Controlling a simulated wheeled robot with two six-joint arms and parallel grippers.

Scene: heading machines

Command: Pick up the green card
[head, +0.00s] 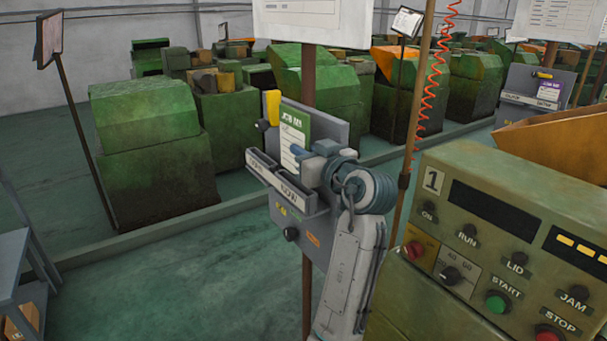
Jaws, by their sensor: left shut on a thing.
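The green card (295,128), with a white printed lower part, stands upright in front of a grey panel on a post, above a pocket rack (288,188) with small label plates. My left gripper (299,151) reaches in from the right and is shut on the card at its right side. The gripper body hides part of the card and the right part of the panel. Whether the card's bottom edge is still inside a pocket cannot be told. My right gripper is not in view.
A yellow-handled item (272,107) sits on the panel's left edge. A green control box (490,240) with buttons stands close on the right. A second panel with a purple card (550,92) is farther back. Open floor (170,290) lies to the left.

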